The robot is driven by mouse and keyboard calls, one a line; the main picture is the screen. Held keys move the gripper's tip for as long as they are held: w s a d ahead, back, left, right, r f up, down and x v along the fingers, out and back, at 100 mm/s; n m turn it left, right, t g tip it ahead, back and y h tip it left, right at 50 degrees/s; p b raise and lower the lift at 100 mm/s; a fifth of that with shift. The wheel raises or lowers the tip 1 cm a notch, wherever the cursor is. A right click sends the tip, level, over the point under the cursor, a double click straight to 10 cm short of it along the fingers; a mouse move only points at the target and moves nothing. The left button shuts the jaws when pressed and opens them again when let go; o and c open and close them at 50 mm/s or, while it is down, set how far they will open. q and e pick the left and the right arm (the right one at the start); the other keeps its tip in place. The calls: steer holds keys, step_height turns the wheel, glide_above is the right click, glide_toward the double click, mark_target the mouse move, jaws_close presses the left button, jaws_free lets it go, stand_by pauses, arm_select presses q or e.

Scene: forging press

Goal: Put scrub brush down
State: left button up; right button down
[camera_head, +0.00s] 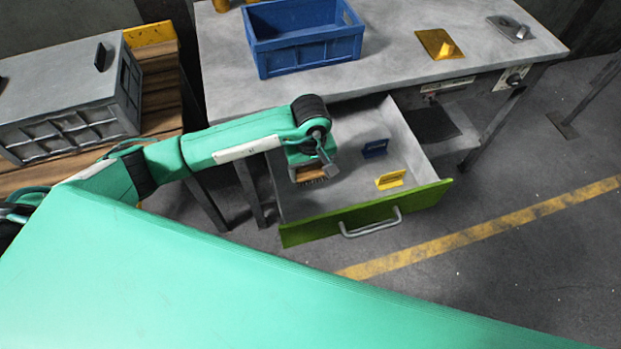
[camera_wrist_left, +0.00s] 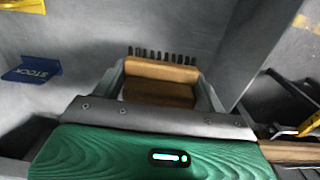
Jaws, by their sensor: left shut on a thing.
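The scrub brush (camera_head: 311,175) has a brown wooden body with dark bristles. My left gripper (camera_head: 309,169) is shut on it, over the left part of the open drawer. In the left wrist view the brush (camera_wrist_left: 160,82) sits between the fingers of the gripper (camera_wrist_left: 163,92), its bristles pointing away from the wrist toward the grey drawer surface. Whether the bristles touch the drawer floor I cannot tell. The drawer has a green front (camera_head: 368,213) with a metal handle. My right gripper does not show.
A blue label stand (camera_head: 375,148) and a yellow stand (camera_head: 390,180) are in the drawer, right of the gripper. A blue crate (camera_head: 305,50) and a yellow plate (camera_head: 438,44) are on the workbench (camera_head: 405,75) above. A grey case (camera_head: 60,95) stands at left.

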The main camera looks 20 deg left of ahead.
mark_target(311, 188)
arm_select(q)
step_height(311, 188, down, 6)
steer(key=shift+r, duration=0.2)
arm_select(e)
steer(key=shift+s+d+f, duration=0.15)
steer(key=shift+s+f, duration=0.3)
arm_select(q)
steer(key=shift+f, duration=0.1)
steer(key=shift+f, duration=0.1)
steer(key=o, duration=0.9)
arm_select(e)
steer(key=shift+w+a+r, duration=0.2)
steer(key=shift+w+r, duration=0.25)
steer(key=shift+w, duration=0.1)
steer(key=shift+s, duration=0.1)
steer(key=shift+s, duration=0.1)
